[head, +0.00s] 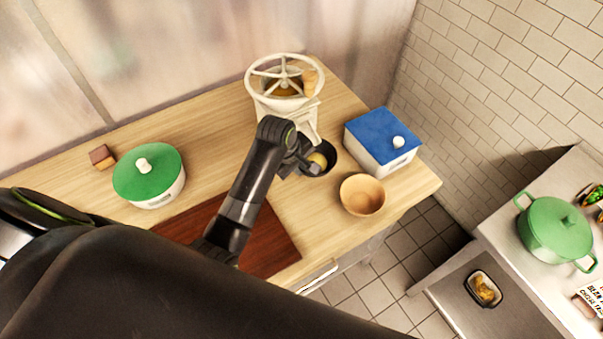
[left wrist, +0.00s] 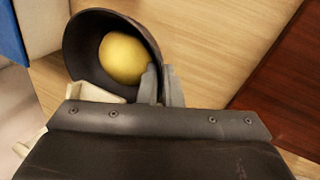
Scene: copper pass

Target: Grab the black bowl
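The black bowl (head: 331,151) is on the wooden counter, just below the cream grinder's spout, with a round yellow thing (head: 317,160) inside. In the left wrist view the bowl (left wrist: 84,45) fills the upper left, and the yellow ball (left wrist: 124,58) shows in it. My left gripper (head: 306,166) is at the bowl's near left side. In the wrist view its fingers (left wrist: 163,85) are close together, one inside the bowl and one outside, with the wall pinched between them. I cannot tell whether the bowl is lifted. My right gripper is not in view.
The cream grinder (head: 302,115) stands behind the bowl. A blue-lidded white box (head: 385,160) is to its right, and a wooden bowl (head: 362,195) is close in front. A green-lidded pot (head: 150,185) and a dark red board (head: 270,245) lie left.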

